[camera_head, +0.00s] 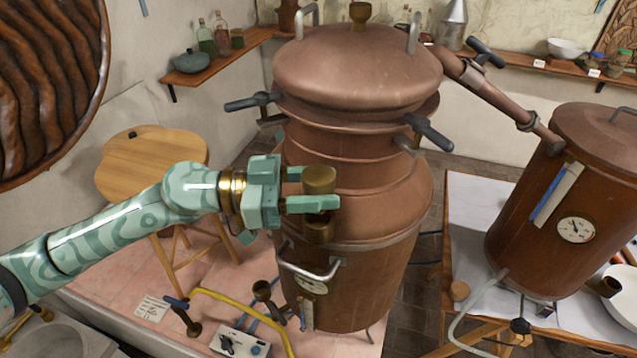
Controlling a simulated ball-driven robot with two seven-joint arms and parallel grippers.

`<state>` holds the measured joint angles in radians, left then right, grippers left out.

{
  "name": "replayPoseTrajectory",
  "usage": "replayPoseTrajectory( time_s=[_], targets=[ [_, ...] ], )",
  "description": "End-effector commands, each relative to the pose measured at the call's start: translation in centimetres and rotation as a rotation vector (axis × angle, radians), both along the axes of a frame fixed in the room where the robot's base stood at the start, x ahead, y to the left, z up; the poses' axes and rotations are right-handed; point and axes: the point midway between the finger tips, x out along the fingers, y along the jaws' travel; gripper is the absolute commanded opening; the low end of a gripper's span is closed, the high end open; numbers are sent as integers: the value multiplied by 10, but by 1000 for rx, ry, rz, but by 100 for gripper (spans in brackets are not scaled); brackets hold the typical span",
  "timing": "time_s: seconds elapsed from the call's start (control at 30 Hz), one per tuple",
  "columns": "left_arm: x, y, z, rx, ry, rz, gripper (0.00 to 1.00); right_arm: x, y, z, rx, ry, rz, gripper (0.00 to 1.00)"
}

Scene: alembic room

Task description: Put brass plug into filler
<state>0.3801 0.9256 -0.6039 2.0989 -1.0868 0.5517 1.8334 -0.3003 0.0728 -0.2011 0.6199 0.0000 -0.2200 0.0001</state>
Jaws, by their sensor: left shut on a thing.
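The brass plug (319,180) is held between the two fingers of my left gripper (313,190), in front of the large copper still (362,205). The plug is upright, with its wide top above the fingers and its lower part (318,230) below them. It looks clear of other things, though its distance from the copper wall is hard to judge. A small brown cup-topped fitting (263,290) stands low to the left of the still, and a brass neck (360,12) sits on the dome. I cannot tell which one is the filler. My right gripper is out of view.
Black side handles (430,132) jut from the still, and a metal bar handle (310,270) is on its front. A control box (240,342) and a yellow hose (245,305) lie below. A wooden stool (150,165) stands behind my left arm. A second copper vessel (565,200) is at right.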

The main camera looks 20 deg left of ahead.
Motion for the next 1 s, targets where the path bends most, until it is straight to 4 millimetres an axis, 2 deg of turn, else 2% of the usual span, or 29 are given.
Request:
replayPoseTrajectory(
  time_s=[1.0],
  targets=[
    [0, 1, -5, 0, 0, 0, 17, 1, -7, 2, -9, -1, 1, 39]
  ],
)
